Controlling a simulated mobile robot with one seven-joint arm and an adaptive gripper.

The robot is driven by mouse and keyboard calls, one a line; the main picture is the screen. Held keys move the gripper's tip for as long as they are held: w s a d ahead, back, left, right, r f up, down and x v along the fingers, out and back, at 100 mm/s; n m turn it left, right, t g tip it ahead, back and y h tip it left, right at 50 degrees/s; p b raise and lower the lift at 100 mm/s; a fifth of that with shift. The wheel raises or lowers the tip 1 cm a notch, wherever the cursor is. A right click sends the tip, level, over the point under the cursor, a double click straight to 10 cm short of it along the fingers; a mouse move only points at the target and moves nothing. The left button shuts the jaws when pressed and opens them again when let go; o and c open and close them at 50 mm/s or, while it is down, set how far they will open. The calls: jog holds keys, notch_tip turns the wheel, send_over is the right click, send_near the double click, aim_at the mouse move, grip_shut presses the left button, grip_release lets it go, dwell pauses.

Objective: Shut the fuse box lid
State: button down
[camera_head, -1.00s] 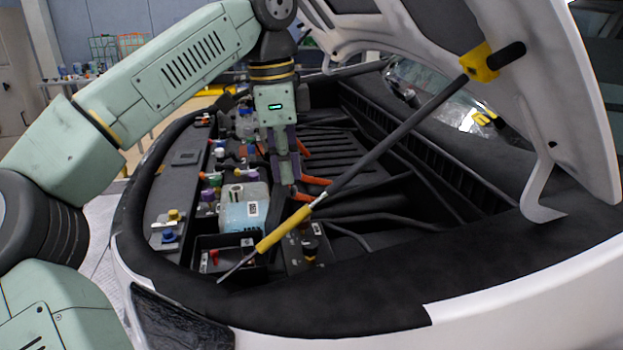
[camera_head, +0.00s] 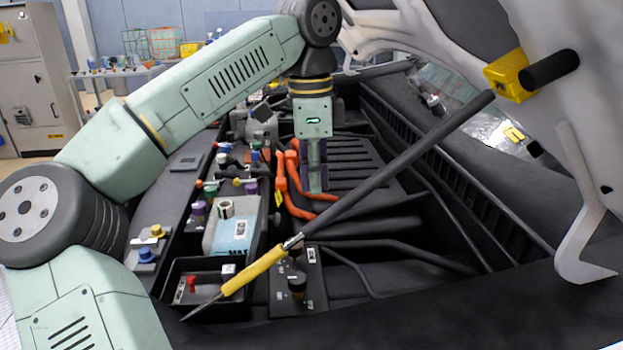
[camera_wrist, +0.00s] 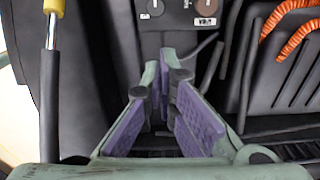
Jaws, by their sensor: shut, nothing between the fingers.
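My gripper (camera_head: 314,188) points down over the engine bay in the head view. Its fingers are shut with nothing between them; the purple finger pads also show in the wrist view (camera_wrist: 165,90). In the head view it is just right of the orange cables and apart from the blue coolant tank. I cannot pick out a fuse box lid for certain. An open black box (camera_head: 168,290) at the front of the bay holds a small red part; I cannot tell whether it is the fuse box.
A prop rod with a yellow grip (camera_head: 255,272) slants across the bay up to the raised hood (camera_head: 480,40). The blue coolant tank (camera_head: 228,238), orange cables (camera_head: 290,185) and several coloured caps crowd the left side. The wrist view shows a round cap on a dark panel (camera_wrist: 150,8).

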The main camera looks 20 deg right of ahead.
aim_at(264, 244)
jog(key=a+f+p, duration=0.3)
jog(key=f, duration=0.3)
jog(key=shift+w+a+f+p, duration=0.2)
jog(key=shift+w+f+p, duration=0.1)
jog(key=shift+w+f, duration=0.1)
